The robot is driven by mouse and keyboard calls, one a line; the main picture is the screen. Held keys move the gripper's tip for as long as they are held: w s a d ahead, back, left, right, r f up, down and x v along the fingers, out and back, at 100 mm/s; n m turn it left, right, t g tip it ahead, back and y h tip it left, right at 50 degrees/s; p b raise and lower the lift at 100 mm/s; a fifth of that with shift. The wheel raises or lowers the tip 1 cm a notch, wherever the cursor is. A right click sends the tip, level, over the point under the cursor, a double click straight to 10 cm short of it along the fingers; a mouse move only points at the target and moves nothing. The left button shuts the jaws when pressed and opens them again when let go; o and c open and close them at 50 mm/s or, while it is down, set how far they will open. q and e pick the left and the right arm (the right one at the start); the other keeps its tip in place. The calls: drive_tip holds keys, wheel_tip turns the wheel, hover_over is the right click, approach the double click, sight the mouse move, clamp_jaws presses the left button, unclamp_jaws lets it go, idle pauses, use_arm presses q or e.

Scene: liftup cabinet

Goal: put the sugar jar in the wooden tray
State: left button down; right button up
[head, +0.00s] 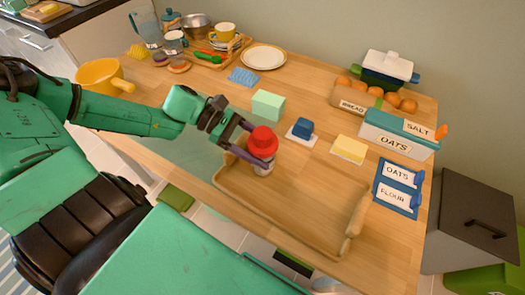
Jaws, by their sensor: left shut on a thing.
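A jar with a red lid (264,138) is in my left gripper (258,153), with the fingers around it below the lid. No label shows on it, so I cannot read whether it says sugar. The wooden tray (356,222) lies at the front of the wooden table, with raised handles at its left and right ends. The jar is upright over the tray's back left part; I cannot tell whether its base touches the tray floor. The rest of the tray is empty. My right gripper is out of view.
Behind the tray are a green block (268,104), a blue block (303,127) on a white square and a yellow block (349,149). To the right are the oats box (394,139) and a blue labelled holder (398,187). A yellow pan (100,75) sits at far left.

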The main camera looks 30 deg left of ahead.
use_arm(q)
unclamp_jaws()
drive_tip(key=shift+f, duration=0.1)
drive_tip(key=p+v, duration=0.1)
drive_tip(key=v, duration=1.1)
